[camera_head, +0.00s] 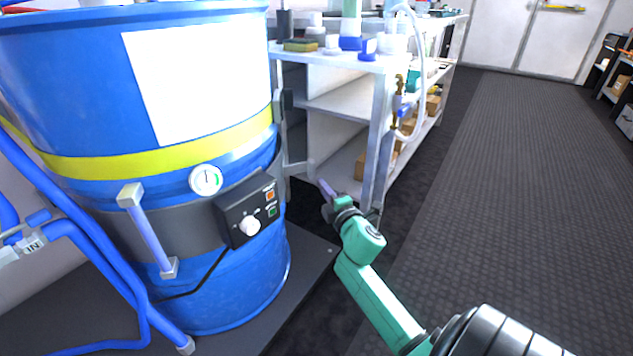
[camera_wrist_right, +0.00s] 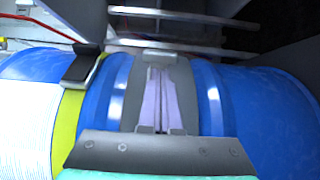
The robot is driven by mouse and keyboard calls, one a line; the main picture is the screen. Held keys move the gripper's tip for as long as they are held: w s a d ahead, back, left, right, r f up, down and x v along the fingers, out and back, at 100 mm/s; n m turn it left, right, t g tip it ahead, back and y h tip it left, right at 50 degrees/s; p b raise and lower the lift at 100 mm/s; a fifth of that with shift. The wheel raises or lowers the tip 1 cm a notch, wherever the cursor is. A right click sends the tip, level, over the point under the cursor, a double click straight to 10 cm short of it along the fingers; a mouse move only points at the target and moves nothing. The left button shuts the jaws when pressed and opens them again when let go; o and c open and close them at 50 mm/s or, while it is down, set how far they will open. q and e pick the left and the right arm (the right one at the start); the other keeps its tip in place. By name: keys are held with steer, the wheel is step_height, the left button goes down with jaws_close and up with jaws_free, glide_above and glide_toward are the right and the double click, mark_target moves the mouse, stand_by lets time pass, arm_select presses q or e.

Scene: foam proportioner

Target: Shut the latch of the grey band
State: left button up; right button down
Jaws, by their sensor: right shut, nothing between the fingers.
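The grey band (camera_head: 190,236) goes round the lower part of a blue drum (camera_head: 240,285). At its right edge a pale grey lever, seemingly its latch (camera_head: 298,168), stands out from the drum toward the right. My right gripper (camera_head: 322,185) is just right of and below the lever's end, with its purple fingers together and empty. In the right wrist view the shut fingers (camera_wrist_right: 158,72) lie in front of the grey band (camera_wrist_right: 185,75) and hide part of it. A grey bracket-like part shows near the fingertips; contact cannot be told. My left gripper is out of view.
A black control box (camera_head: 248,210), a gauge (camera_head: 206,180) and a handle (camera_head: 148,232) sit on the drum's front. A dark clip (camera_head: 285,101) is on the yellow stripe (camera_head: 150,160). A shelf (camera_head: 340,105) stands close behind. The floor at right (camera_head: 510,200) is clear.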

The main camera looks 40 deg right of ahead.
mark_target(313, 171)
steer(key=b+x, duration=0.1)
steer(key=x, duration=0.3)
steer(key=shift+w+d, duration=0.1)
steer(key=shift+w, duration=0.3)
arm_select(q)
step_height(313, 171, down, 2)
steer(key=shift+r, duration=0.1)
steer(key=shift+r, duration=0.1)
arm_select(e)
steer(key=shift+w+d, duration=0.1)
